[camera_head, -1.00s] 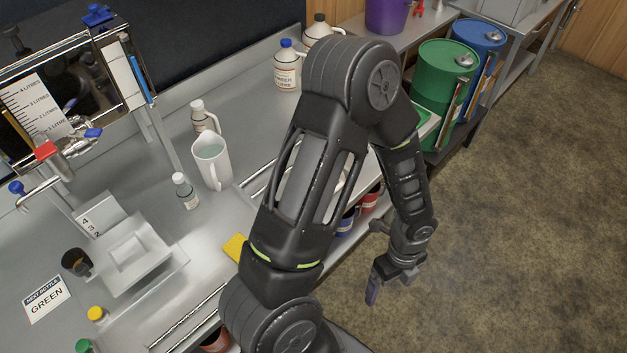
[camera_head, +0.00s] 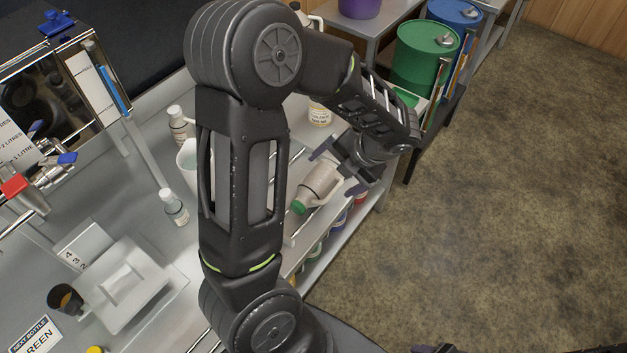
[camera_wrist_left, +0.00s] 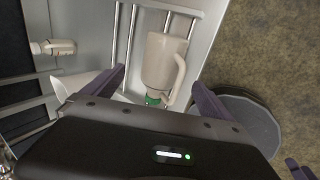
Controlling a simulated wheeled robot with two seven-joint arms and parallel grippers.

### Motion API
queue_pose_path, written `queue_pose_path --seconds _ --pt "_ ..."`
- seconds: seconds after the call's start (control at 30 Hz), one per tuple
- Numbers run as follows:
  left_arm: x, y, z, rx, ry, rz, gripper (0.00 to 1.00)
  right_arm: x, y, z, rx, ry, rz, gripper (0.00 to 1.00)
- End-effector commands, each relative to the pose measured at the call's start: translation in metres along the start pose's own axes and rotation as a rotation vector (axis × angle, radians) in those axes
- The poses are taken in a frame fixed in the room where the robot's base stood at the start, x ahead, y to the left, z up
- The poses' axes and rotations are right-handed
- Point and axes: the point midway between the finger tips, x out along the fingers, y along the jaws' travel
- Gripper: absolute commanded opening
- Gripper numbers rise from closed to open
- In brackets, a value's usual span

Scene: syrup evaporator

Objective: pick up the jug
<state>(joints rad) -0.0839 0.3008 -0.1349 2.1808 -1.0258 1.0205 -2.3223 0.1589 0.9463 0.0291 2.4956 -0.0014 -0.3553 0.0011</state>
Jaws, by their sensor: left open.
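A cream jug (camera_head: 319,180) with a green cap and a side handle is at the metal rails along the bench's front edge. Its cap points down and left in the head view; I cannot tell how it is supported. My left gripper (camera_head: 338,170) is open, with its purple fingers close to the jug. In the left wrist view the jug (camera_wrist_left: 163,62) shows between the two open fingers (camera_wrist_left: 160,92), handle to the right and cap toward the gripper. Contact is not visible. Part of my right gripper (camera_head: 437,348) shows at the bottom edge, its jaws unclear.
A white pitcher (camera_head: 187,163) stands on the bench, partly behind my left arm. Small bottles (camera_head: 174,207) and a white tray (camera_head: 125,285) are to the left. Green (camera_head: 424,58) and blue (camera_head: 457,15) drums stand at the back right. The floor at right is clear.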

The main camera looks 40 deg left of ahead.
Motion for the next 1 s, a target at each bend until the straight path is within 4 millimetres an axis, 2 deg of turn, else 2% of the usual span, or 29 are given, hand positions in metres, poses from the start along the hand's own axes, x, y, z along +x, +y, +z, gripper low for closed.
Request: queue_pose_path --seconds 0.2,0.47,0.8,1.0 --pt "0.003 0.000 0.000 -0.001 0.001 -0.001 0.97 0.000 0.000 0.000 0.000 0.000 0.000 0.59" --pt "0.026 -0.001 -0.001 0.000 0.002 -0.001 0.97 0.002 0.001 0.000 0.000 0.001 0.000 0.59" --pt "0.029 -0.001 0.000 -0.002 0.002 -0.002 0.97 0.002 0.001 0.000 0.000 0.000 0.000 0.59" --pt "0.053 -0.003 0.001 -0.001 0.004 -0.001 0.97 0.002 0.001 0.000 0.000 0.000 0.000 0.59"
